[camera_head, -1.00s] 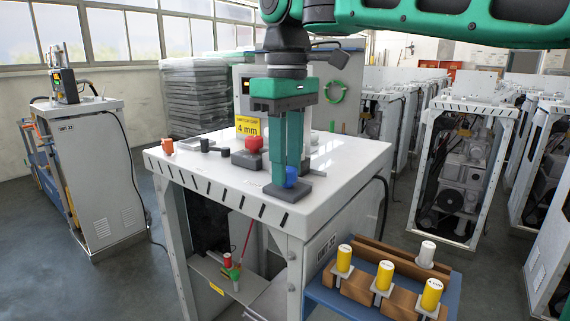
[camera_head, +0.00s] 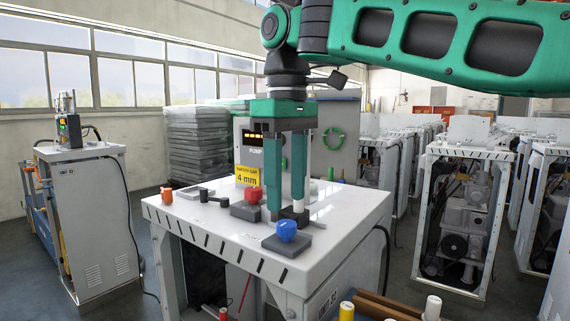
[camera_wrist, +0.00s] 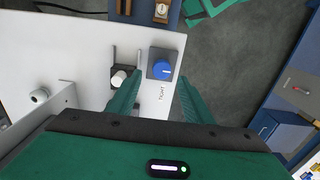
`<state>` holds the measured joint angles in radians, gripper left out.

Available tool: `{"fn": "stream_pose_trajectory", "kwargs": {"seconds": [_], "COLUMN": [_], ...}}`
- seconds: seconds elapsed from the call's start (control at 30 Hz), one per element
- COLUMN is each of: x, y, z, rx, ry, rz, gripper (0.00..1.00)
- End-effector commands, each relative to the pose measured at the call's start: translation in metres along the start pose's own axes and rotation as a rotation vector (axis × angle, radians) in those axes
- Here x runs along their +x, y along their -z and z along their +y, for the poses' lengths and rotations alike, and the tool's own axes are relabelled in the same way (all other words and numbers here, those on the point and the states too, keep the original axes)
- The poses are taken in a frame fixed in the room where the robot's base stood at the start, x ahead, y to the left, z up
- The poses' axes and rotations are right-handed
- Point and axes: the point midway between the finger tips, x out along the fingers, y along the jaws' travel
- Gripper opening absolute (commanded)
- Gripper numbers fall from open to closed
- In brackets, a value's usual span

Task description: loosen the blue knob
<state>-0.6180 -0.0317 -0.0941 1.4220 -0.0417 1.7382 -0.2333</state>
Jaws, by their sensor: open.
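The blue knob (camera_head: 286,230) sits on a dark square base on the white table top (camera_head: 215,232), near its front corner. In the wrist view the blue knob (camera_wrist: 162,69) lies beyond the fingertips, a little left of the middle of the gap, with a white line on it and the label "TIGHT" beside its base. My gripper (camera_head: 285,212) points down behind the knob in the head view, with its fingers apart and nothing between them. The wrist view shows both green fingers (camera_wrist: 160,83) spread, clear of the knob.
A red knob (camera_head: 254,194) on a grey base stands left of the fingers. A white-topped post (camera_head: 298,206) stands close to the right finger. An orange knob (camera_head: 166,195) and a black lever (camera_head: 204,195) are further left. The table's front left is clear.

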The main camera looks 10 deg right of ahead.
Motion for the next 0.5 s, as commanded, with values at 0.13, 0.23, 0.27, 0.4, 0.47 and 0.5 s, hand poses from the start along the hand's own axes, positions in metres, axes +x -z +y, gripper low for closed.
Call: {"fn": "stream_pose_trajectory", "kwargs": {"seconds": [0.13, 0.23, 0.27, 0.4, 0.47, 0.5], "x": [-0.027, -0.040, -0.043, -0.052, -0.054, -0.055], "y": [0.001, 0.001, 0.002, 0.001, 0.001, 0.001], "z": [0.000, 0.001, 0.001, 0.001, 0.001, 0.001], "rx": [0.001, 0.000, 0.000, 0.000, 0.000, 0.000], "ry": [0.001, 0.001, 0.001, 0.002, 0.002, 0.002], "rz": [0.003, 0.002, 0.002, 0.002, 0.002, 0.002], "gripper": [0.46, 0.46, 0.46, 0.46, 0.46, 0.46]}}
